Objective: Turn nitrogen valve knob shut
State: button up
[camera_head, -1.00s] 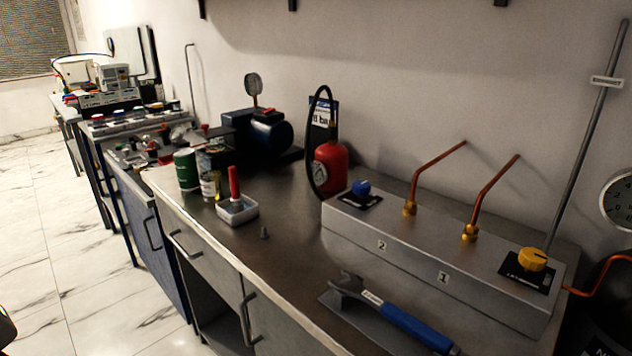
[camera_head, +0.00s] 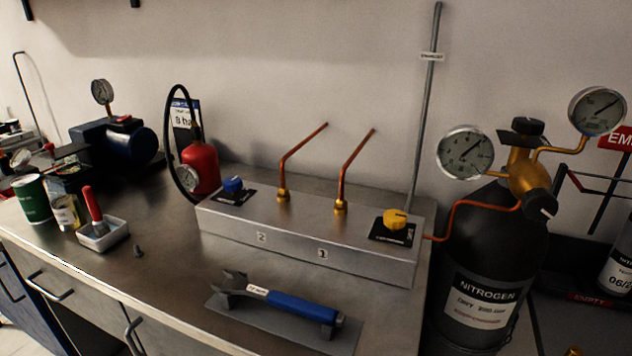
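A dark nitrogen cylinder (camera_head: 487,265) stands at the right end of the bench, with a white NITROGEN label. A brass regulator (camera_head: 524,170) sits on its top with two round gauges, the left gauge (camera_head: 464,152) and the right gauge (camera_head: 597,110). A black knob (camera_head: 528,126) is on top of the brass body. Another black knob (camera_head: 540,205) with a white mark faces front right, below it. I cannot tell from the view which of them is the valve knob, or how far either is turned. My gripper is not in view.
A steel box (camera_head: 310,244) on the bench bears a yellow knob (camera_head: 396,218), a blue knob (camera_head: 233,184) and two copper tubes. A copper line (camera_head: 456,215) joins it to the regulator. A blue-handled wrench (camera_head: 290,304) lies in front. An EMPTY sign (camera_head: 617,138) stands right.

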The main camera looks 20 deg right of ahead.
aim_at(527, 126)
jog(key=k+l+z, duration=0.15)
jog(key=l+z, duration=0.2)
jog(key=k+l+z, duration=0.1)
jog(key=l+z, duration=0.55)
jog(key=k+j, duration=0.05)
